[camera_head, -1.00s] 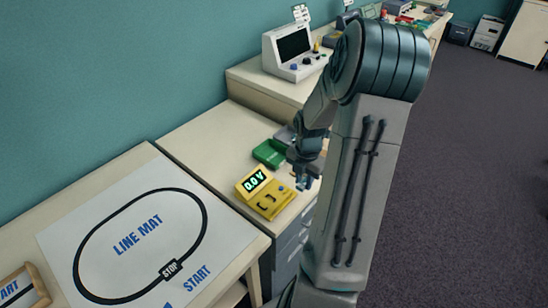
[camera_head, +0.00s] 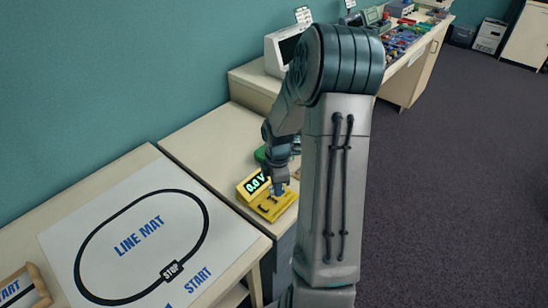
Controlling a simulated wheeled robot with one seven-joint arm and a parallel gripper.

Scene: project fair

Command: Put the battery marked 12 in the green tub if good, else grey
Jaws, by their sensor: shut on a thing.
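The yellow tester (camera_head: 268,206) stands near the front edge of the middle table. Its green-lit display (camera_head: 255,184) reads 0.0 V. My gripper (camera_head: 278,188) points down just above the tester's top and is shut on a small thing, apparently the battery. The battery is too small and too covered by the jaws for me to read its mark, or to tell whether it touches the tester. The green tub (camera_head: 260,154) is behind the gripper, mostly hidden by my arm. The grey tub cannot be made out clearly behind my arm.
A white line mat (camera_head: 120,250) with an oval track covers the left table. A white monitor unit (camera_head: 280,50) stands on the raised bench behind. A long bench with several small parts (camera_head: 405,38) runs to the far right. Dark carpet is clear at right.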

